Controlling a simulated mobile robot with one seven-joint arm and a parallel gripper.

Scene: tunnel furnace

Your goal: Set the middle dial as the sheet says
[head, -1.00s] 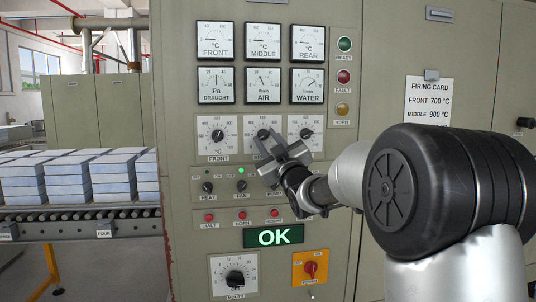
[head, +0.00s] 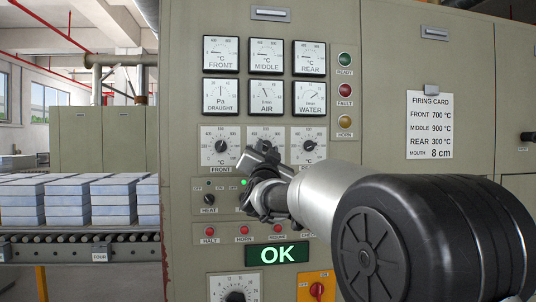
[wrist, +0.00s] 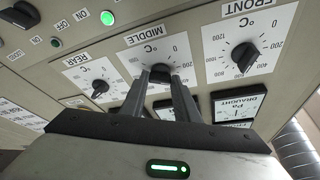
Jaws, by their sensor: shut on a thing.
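The middle dial has a white plate (head: 264,132) between the front and rear dials in the head view. My gripper (head: 258,158) covers its black knob there. In the wrist view the picture is upside down; the dark knob (wrist: 160,72) sits on the plate marked MIDDLE, between the tips of my gripper (wrist: 161,82). The fingers are shut on the knob. Its pointer is hidden, so its setting cannot be read. The sheet, a firing card (head: 430,124) on the right, reads front 700 °C, middle 900 °C, rear 300 °C, mouth 8 cm.
The front dial (head: 221,146) and rear dial (head: 309,146) flank the middle one closely. Gauges sit above; small switches and red buttons (head: 243,230) sit below. A green OK display (head: 277,254) is lit. A conveyor (head: 80,249) with pale blocks stands at left.

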